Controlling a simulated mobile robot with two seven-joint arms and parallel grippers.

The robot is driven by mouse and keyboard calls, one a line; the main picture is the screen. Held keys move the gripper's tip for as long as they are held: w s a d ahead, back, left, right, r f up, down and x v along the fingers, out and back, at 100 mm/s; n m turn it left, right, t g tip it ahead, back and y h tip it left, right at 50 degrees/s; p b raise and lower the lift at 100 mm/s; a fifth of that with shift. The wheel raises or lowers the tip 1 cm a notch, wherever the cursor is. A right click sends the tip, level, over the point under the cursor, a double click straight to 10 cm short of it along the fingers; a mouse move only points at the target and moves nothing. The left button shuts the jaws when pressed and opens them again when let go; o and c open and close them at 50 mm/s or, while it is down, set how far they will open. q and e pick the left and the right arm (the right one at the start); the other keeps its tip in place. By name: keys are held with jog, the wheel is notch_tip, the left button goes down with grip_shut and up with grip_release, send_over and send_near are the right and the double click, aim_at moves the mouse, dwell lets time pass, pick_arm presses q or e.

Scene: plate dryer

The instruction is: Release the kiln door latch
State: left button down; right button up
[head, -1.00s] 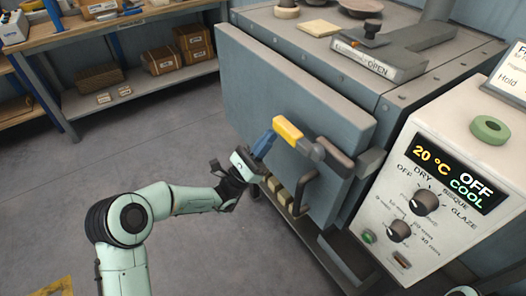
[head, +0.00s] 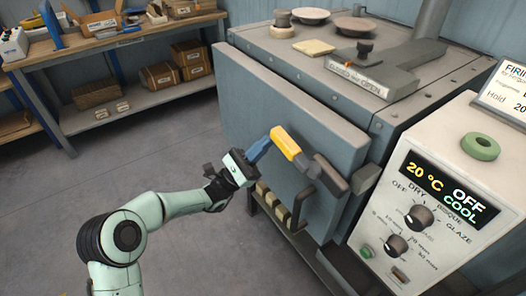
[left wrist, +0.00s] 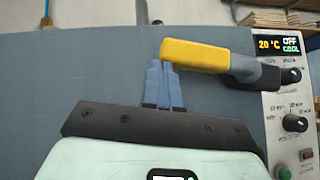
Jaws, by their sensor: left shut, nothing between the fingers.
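The kiln door latch has a yellow grip (head: 286,143) on a grey arm (head: 323,167) at the door's right edge. The grip slants up and left across the grey kiln door (head: 290,95). My left gripper (head: 268,141) is shut and empty, with its blue fingers pointing at the free end of the grip. In the left wrist view the fingertips (left wrist: 163,64) are right by the left end of the yellow grip (left wrist: 193,55); whether they touch it I cannot tell. The door looks closed. My right gripper is out of view.
A dark bar handle (head: 305,205) sticks out lower on the door. A control box (head: 430,205) stands at the right, showing 20 °C, OFF and COOL. A workbench (head: 120,45) stands at the back left. The floor (head: 120,165) left of the kiln is clear.

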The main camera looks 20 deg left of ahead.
pick_arm(q)
notch_tip(320, 180, up, 11)
jog(key=s+d+m+g+p, duration=0.2)
jog(key=d+m+g+p, duration=0.1)
jog(key=m+g, duration=1)
jog(key=shift+s+r+m+h+p, duration=0.15)
jog(key=shift+m+h+p, duration=0.3)
jog(key=shift+m, duration=1.15)
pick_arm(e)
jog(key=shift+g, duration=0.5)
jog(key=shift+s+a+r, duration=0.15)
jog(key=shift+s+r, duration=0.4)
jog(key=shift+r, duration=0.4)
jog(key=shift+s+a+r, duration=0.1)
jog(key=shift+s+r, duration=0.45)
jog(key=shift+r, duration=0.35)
pick_arm(q)
jog(key=shift+s+r, duration=0.1)
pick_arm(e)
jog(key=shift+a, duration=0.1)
